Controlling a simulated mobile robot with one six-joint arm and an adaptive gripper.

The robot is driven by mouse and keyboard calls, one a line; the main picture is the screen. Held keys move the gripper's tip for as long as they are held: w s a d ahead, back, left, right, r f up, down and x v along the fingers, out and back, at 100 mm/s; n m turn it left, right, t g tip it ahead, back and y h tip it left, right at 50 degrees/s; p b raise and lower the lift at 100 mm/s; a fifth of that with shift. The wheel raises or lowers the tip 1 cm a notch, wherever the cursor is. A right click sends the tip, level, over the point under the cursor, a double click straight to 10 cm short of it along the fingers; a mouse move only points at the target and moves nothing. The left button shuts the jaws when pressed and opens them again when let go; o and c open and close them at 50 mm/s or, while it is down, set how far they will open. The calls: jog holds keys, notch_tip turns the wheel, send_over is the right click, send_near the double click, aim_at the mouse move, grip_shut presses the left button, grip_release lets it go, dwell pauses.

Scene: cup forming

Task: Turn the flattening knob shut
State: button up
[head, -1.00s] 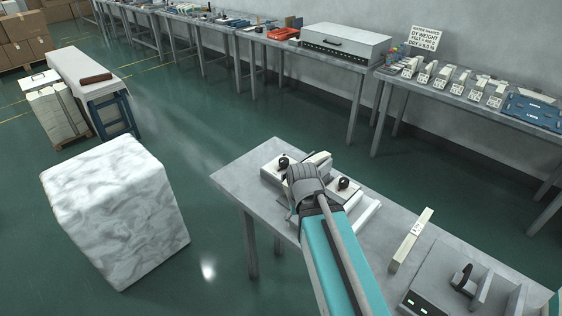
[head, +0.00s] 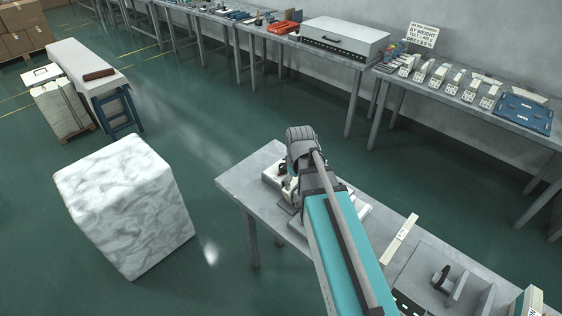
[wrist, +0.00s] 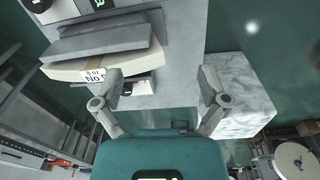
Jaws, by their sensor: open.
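My gripper (wrist: 160,85) is open in the wrist view, its two grey fingers spread wide with nothing between them. In the head view the end of my arm (head: 302,140) is over the pale fixture (head: 355,215) on the grey table and hides most of it. A dark knob (head: 283,168) shows just left of the arm; I cannot tell if it is the flattening knob or how far it is turned. In the wrist view, pale and grey blocks (wrist: 105,40) and a part with a green display lie at the upper left. A dark detail (wrist: 126,88) shows beside the left finger.
The grey table (head: 243,185) also holds a pale labelled bar (head: 401,240) and a grey unit with a black handle at the right. A large white marbled block (head: 125,205) stands on the floor at the left. Benches line the wall.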

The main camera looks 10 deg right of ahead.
jog(key=w+n, duration=1)
jog(key=n, duration=1.4)
send_over(284, 166)
jog(key=shift+r+g, duration=0.15)
jog(key=shift+g, duration=0.15)
notch_tip(284, 166, down, 14)
jog(key=b, duration=1.3)
jog(key=shift+r+b, duration=0.1)
jog(key=shift+b, duration=0.3)
